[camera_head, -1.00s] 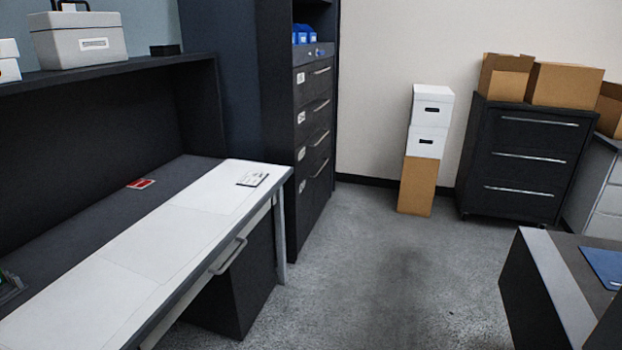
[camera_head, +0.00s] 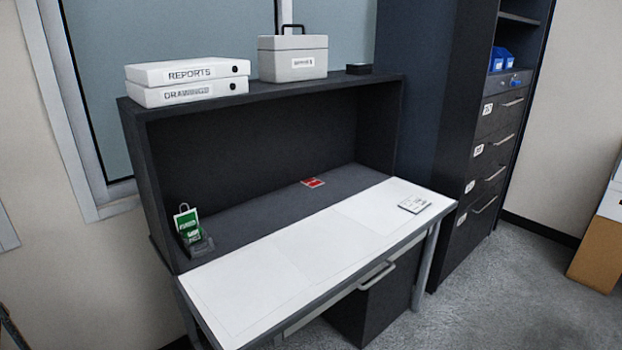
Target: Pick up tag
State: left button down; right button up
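A green tag (camera_head: 188,225) with a white top stands upright in a small dark holder (camera_head: 200,245) at the left end of the desk. A red tag or card (camera_head: 313,183) lies flat on the dark back strip of the desk, near its middle. The task does not say which tag is meant. Neither of my grippers shows in the head view.
The white desk top (camera_head: 330,245) is mostly clear, with a small white card or pad (camera_head: 413,205) near its right end. A dark drawer cabinet (camera_head: 490,160) stands to the right.

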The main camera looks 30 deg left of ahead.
aim_at(194, 236)
jog(key=u, duration=1.75)
